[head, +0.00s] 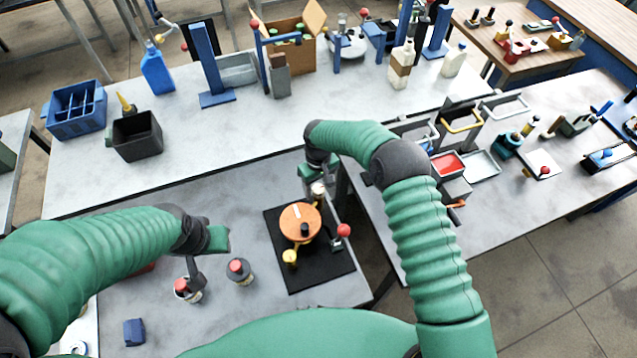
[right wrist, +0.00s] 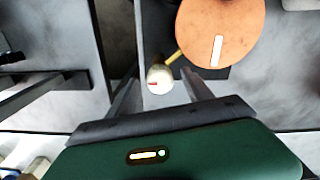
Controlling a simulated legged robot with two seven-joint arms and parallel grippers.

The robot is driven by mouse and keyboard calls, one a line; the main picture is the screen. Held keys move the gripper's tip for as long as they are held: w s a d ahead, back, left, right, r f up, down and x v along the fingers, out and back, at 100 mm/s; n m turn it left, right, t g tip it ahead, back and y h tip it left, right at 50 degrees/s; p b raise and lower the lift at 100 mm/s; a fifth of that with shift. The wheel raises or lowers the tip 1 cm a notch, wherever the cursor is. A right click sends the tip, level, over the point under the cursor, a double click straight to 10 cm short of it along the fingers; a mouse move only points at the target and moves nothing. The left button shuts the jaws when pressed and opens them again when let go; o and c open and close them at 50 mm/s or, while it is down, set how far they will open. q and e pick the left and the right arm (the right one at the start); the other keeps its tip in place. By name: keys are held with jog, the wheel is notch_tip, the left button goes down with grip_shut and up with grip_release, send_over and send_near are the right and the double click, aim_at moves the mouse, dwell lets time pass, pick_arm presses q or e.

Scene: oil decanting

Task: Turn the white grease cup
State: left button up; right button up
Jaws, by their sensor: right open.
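The white grease cup (head: 318,189) stands at the far edge of the orange round device (head: 300,222), which sits on a black mat (head: 283,272). In the right wrist view the cup (right wrist: 159,77) shows a small red mark on its pale top, beside the orange disc (right wrist: 220,30) and its yellow stem. My right gripper (right wrist: 160,85) is open, with one finger on each side of the cup; contact cannot be seen. My left gripper (head: 197,268) is over a red-capped container (head: 188,291) at the left; its jaws are too small to judge.
A second red-capped container (head: 240,271) stands left of the mat. A red ball knob (head: 344,230) is right of the orange device. A blue block (head: 134,332) lies near the front left. The grey table between the containers and mat is clear.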

jog(key=shift+f, duration=0.25)
jog(key=shift+d, duration=0.1)
grip_shut()
jog(key=shift+f+m+b, duration=0.15)
jog(key=shift+m+b, duration=0.65)
jog(key=shift+b, duration=0.25)
jog(key=shift+m+b, duration=1.9)
jog(key=shift+m, duration=0.4)
jog(key=shift+m+b, duration=0.55)
jog(key=shift+m, duration=0.55)
jog(key=shift+r, duration=0.2)
jog(key=shift+a, duration=0.2)
grip_release()
